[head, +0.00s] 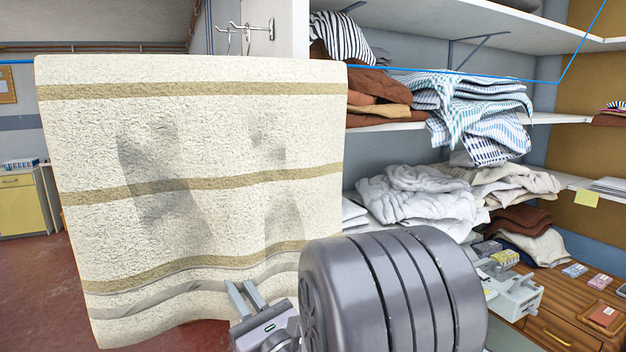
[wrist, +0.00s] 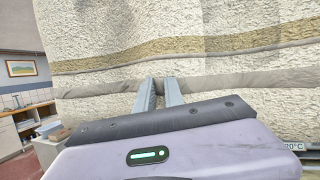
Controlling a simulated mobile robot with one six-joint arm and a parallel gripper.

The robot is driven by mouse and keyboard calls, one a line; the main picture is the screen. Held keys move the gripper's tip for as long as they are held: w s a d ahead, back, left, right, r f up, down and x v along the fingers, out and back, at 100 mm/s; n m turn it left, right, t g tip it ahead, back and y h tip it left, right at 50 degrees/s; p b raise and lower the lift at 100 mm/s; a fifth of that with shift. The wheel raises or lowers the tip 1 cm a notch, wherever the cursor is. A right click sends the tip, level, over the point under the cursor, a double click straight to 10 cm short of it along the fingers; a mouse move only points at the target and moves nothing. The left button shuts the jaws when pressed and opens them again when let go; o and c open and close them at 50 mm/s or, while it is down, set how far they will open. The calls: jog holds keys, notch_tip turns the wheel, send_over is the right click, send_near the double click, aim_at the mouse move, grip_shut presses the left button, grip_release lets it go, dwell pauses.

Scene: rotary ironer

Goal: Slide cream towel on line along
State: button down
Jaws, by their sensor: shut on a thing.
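The cream towel (head: 190,225), with tan stripes and a grey band near its hem, hangs over the blue line (head: 450,73) at the left of the head view. The line shows on both sides of the towel's top edge. My gripper (head: 243,288) is at the towel's lower right part, near the hem. In the wrist view the towel (wrist: 225,68) fills the upper part, and my gripper's fingers (wrist: 160,86) are close together at its grey band, shut on the cloth. The exact pinch is hard to see.
Shelves (head: 400,123) with folded linen, including a white pile (head: 420,195), stand right of the towel. A wooden desk (head: 560,320) is at the lower right. Wall hooks (head: 245,27) show above the towel. A yellow cabinet (head: 20,205) stands far left, with open red floor before it.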

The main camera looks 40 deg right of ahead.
aim_at(129, 293)
jog(key=shift+w+a+p, duration=0.1)
jog(key=shift+w+a, duration=0.1)
jog(key=shift+a, duration=0.7)
jog(key=shift+w+a+p, duration=0.1)
jog(key=shift+w+a, duration=0.15)
jog(key=shift+a, duration=0.7)
jog(key=shift+w+a+p, duration=0.1)
jog(key=shift+w+a, duration=0.1)
jog(key=shift+a, duration=0.7)
jog(key=shift+w+a+p, duration=0.15)
jog(key=shift+w+a, duration=0.1)
jog(key=shift+a, duration=0.7)
jog(key=shift+w+a+p, duration=0.2)
jog(key=shift+a, duration=0.8)
jog(key=shift+w+a+p, duration=0.15)
jog(key=shift+w+a, duration=0.1)
jog(key=shift+a, duration=0.7)
jog(key=shift+w+a+p, duration=0.25)
jog(key=shift+a, duration=0.75)
jog(key=shift+w+a+p, duration=0.2)
jog(key=shift+a+p, duration=0.05)
jog(key=shift+a, duration=0.7)
jog(key=shift+w+a+p, duration=0.25)
jog(key=shift+a, duration=0.75)
jog(key=c, duration=1.4)
grip_release()
jog(key=shift+o, duration=0.2)
